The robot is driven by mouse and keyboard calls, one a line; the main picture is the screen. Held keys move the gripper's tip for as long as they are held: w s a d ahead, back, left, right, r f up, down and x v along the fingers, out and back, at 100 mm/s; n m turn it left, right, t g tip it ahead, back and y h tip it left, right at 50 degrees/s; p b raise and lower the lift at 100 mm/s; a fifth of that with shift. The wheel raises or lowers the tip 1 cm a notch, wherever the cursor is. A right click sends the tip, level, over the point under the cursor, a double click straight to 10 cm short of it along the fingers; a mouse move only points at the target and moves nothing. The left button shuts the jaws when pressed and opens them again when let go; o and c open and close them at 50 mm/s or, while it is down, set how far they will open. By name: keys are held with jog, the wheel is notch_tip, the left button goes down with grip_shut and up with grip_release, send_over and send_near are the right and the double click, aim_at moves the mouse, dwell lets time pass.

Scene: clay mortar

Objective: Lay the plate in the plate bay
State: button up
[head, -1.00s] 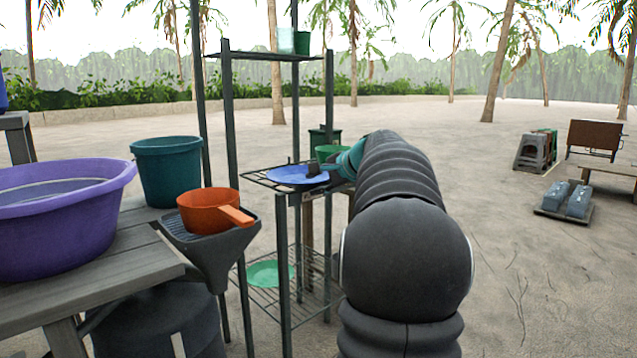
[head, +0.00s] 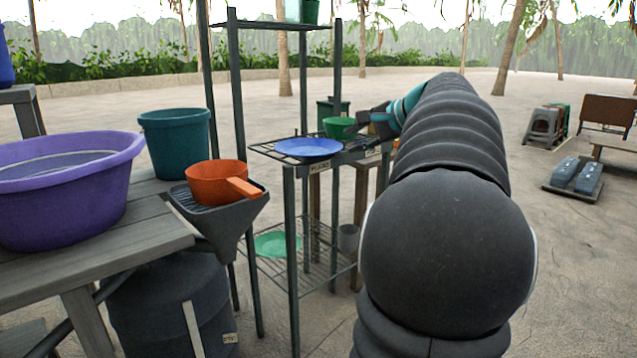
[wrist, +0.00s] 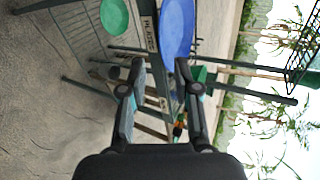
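A blue plate (head: 309,147) lies flat on the middle wire shelf (head: 262,148) of the dark metal rack, behind a front label (head: 320,168) reading PLATES. The blue plate also shows at the top of the wrist view (wrist: 177,25), close beyond the fingertips. My gripper (head: 358,124) is to the right of the plate, apart from it. In the wrist view my gripper (wrist: 161,76) has its two fingers spread with nothing held between them.
A green bowl (head: 338,127) stands behind the plate, near my gripper. A green plate (head: 275,244) and a grey cup (head: 348,238) are on the lower shelf. An orange pan (head: 216,182), teal bucket (head: 175,142) and purple basin (head: 62,205) stand left.

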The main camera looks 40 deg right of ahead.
jog(key=s+a+f+n+g, duration=0.1)
jog(key=a+f+n, duration=0.15)
jog(key=a, duration=0.55)
jog(key=s+a+f+n+g+y, duration=0.15)
jog(key=a+f, duration=0.25)
jog(key=a, duration=0.4)
jog(key=a+f+n+g, duration=0.2)
jog(key=a+f+n, duration=0.1)
jog(key=a, duration=0.4)
jog(key=s+a+f+n+g+h, duration=0.1)
jog(key=s+a+f+n+g, duration=0.1)
jog(key=s+a+f+n, duration=0.6)
jog(key=s+a+f, duration=0.4)
jog(key=s+a, duration=0.1)
jog(key=shift+s+a+n+h, duration=0.15)
jog(key=shift+s+n+h, duration=0.15)
jog(key=shift+n+h, duration=0.1)
jog(key=s+f, duration=0.1)
jog(key=s+f+n, duration=0.2)
jog(key=shift+s+a+f+h, duration=0.2)
jog(key=shift+a+f+h, duration=0.05)
jog(key=shift+a+f, duration=0.1)
jog(key=c, duration=0.3)
jog(key=shift+s+f+n, duration=0.1)
jog(key=shift+f+n, duration=0.05)
jog(key=shift+n, duration=0.15)
grip_shut()
jog(key=shift+s+d, duration=0.1)
